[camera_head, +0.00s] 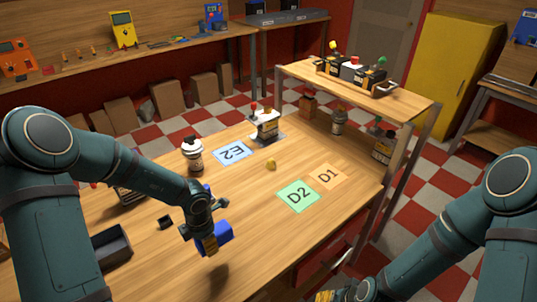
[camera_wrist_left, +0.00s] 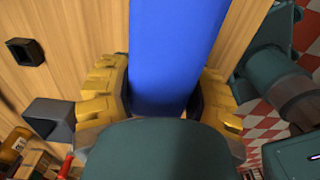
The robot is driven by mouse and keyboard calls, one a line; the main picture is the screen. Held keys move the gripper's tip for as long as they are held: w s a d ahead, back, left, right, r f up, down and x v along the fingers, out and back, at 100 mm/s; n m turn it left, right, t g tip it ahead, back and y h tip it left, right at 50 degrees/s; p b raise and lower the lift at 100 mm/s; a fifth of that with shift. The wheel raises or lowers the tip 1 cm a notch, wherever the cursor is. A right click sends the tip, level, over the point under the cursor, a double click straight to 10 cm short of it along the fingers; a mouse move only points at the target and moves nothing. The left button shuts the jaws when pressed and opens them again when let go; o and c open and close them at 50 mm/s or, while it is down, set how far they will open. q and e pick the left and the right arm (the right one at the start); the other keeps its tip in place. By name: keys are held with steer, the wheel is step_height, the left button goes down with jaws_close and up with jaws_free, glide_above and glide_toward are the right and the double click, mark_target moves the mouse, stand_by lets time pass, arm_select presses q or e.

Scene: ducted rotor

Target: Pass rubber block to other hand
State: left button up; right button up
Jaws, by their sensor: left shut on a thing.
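The blue rubber block (camera_head: 226,232) is in my left gripper (camera_head: 211,241), above the front part of the wooden table (camera_head: 330,205). In the left wrist view the block (camera_wrist_left: 174,50) runs up between the two yellow fingers, which are shut on its sides. Part of the block is hidden by the gripper. My right gripper (camera_head: 345,294) is low at the bottom edge of the head view, off the table's front right. Only a bit of its yellow finger area shows, so its opening cannot be made out.
A dark open tray (camera_head: 111,246) and a small black hollow block (camera_head: 165,222) lie left of my left gripper. A bottle (camera_head: 192,155) stands behind. Mats E2 (camera_head: 231,152), D1 (camera_head: 327,176) and D2 (camera_head: 297,196) lie flat. A small yellow piece (camera_head: 271,164) sits mid-table.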

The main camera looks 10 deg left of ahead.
mark_target(217, 242)
arm_select(q)
steer(key=shift+d+m, duration=0.4)
steer(key=shift+m, duration=0.8)
steer(key=m, duration=0.1)
steer(key=d+m, duration=0.1)
steer(key=m, duration=0.1)
steer(key=m+b, duration=0.1)
steer(key=shift+d+r+m, duration=0.2)
steer(key=shift+d+m, duration=0.1)
steer(key=m, duration=0.1)
steer(key=d+m, duration=0.1)
steer(key=shift+r+m, duration=0.1)
steer(key=shift+m, duration=0.3)
steer(key=shift+s+d+r+m+b, duration=0.25)
steer(key=shift+d+m, duration=0.65)
steer(key=shift+m, duration=2.1)
steer(key=shift+d+r+m+b, duration=0.25)
steer(key=shift+d+m+b, duration=0.5)
steer(key=shift+m, duration=2.25)
steer(key=shift+s+d+r+m+b, duration=0.2)
steer(key=shift+d+m, duration=0.9)
steer(key=shift+m, duration=1.9)
steer(key=shift+r, duration=0.1)
